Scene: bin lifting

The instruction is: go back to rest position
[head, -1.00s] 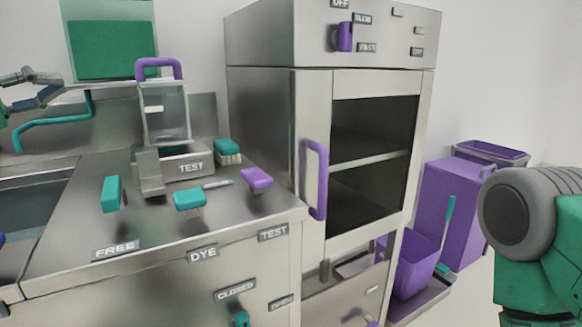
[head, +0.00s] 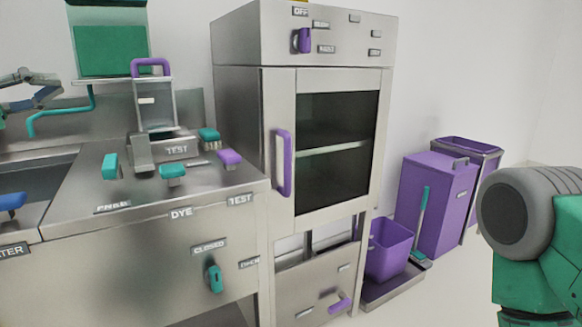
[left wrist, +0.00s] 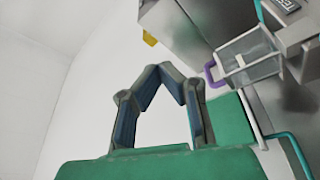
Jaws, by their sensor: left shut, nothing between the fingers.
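My left gripper (head: 55,92) is at the far left edge of the head view, above the sink side of the steel counter. The fingers touch nothing that I can see. My right gripper is not in view. A green and grey part of my own arm (head: 530,225) fills the right edge of the head view.
A steel counter (head: 90,245) with teal and purple handles stands at left. A steel cabinet (head: 240,150) with a purple handle stands in the middle. Purple bins (head: 430,205) and a purple bucket (head: 388,250) stand right of it.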

